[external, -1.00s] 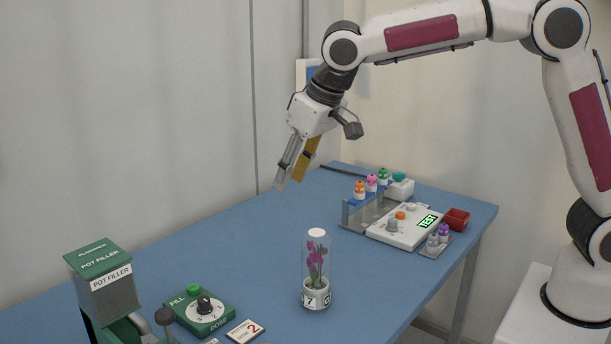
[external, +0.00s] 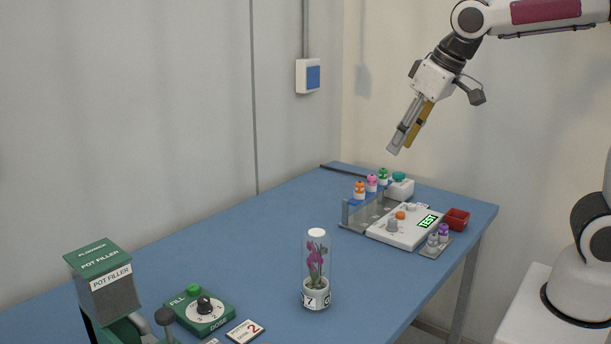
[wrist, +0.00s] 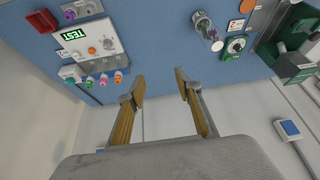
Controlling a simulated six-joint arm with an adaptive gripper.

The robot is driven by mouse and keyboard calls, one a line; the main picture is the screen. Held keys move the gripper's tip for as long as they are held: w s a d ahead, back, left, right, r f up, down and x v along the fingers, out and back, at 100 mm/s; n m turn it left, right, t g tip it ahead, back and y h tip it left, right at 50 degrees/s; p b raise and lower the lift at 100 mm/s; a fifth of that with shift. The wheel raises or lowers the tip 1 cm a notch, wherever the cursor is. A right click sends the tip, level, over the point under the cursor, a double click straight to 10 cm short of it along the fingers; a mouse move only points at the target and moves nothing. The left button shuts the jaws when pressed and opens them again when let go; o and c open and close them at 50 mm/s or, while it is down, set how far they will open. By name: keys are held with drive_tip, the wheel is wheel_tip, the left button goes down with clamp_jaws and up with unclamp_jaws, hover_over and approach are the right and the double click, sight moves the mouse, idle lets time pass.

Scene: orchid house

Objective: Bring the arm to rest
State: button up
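My gripper (external: 405,138) hangs in the air above the far right part of the blue table, above the test device and the small bottles. In the wrist view my gripper (wrist: 160,84) has its two fingers apart with nothing between them, so it is open and empty. My arm reaches in from the right, and part of it is cut off by the top edge of the external view.
On the blue table (external: 240,245) stand a potted orchid in a clear tube (external: 316,270), a green pot filler (external: 105,280), a dose control (external: 204,308), a test device (external: 405,228), several small bottles (external: 371,184) and a red tray (external: 457,219). A wall switch (external: 308,76) is behind.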

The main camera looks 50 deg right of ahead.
drive_tip(key=s+d+f, duration=0.3)
drive_tip(key=s+d, duration=0.1)
drive_tip(key=s, duration=0.5)
drive_tip(key=s+d+f, duration=0.3)
drive_tip(key=s+d, duration=0.2)
drive_tip(key=s, duration=0.4)
drive_tip(key=shift+m+t, duration=0.3)
